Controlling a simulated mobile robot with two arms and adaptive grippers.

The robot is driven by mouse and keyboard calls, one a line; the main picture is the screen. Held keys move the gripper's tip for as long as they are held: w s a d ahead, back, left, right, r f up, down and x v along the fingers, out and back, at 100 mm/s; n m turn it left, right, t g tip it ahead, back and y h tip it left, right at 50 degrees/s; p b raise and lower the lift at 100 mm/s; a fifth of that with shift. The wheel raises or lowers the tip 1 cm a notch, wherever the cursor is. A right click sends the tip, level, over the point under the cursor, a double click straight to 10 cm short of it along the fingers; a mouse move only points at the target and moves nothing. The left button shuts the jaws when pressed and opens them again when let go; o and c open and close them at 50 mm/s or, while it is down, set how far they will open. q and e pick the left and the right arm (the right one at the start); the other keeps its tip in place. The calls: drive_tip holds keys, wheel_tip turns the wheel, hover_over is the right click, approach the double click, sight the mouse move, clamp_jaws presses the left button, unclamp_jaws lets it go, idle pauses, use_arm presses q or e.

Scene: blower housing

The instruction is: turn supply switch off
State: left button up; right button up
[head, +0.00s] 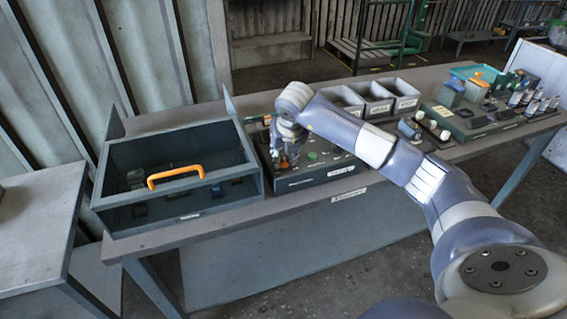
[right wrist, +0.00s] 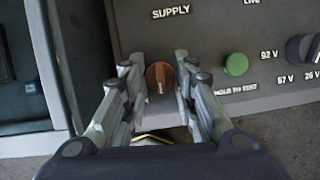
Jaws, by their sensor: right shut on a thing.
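The supply switch is an orange-brown round knob (right wrist: 158,75) with a raised ridge, below the "SUPPLY" lettering on a grey control panel (right wrist: 220,35). Its ridge looks roughly upright in the right wrist view. My right gripper (right wrist: 160,82) has one finger on each side of the knob and is shut on it. In the head view, my right gripper (head: 287,155) is over the left part of the panel (head: 318,180) and hides the knob. My left gripper is not in view.
A green button (right wrist: 236,64) and a dark dial (right wrist: 303,48) are right of the knob. An open dark box with an orange handle (head: 176,173) stands left of the panel. Grey bins (head: 375,98) and another panel of parts (head: 480,118) stand further right.

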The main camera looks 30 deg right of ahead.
drive_tip(key=n+y+b, duration=0.1)
drive_tip(key=n, duration=0.1)
drive_tip(key=n+b, duration=0.2)
drive_tip(key=shift+d+n+y, duration=0.15)
drive_tip(key=shift+n+y, duration=0.15)
drive_tip(key=shift+y, duration=0.1)
drive_tip(key=shift+d+n+y+b, duration=0.1)
drive_tip(key=shift+n+y+b, duration=0.35)
drive_tip(key=shift+n, duration=0.75)
drive_tip(key=shift+r+n+y, duration=0.1)
drive_tip(key=shift+n+y, duration=0.45)
drive_tip(key=shift+n, duration=0.95)
drive_tip(key=o, duration=1)
drive_tip(key=v, duration=1.2)
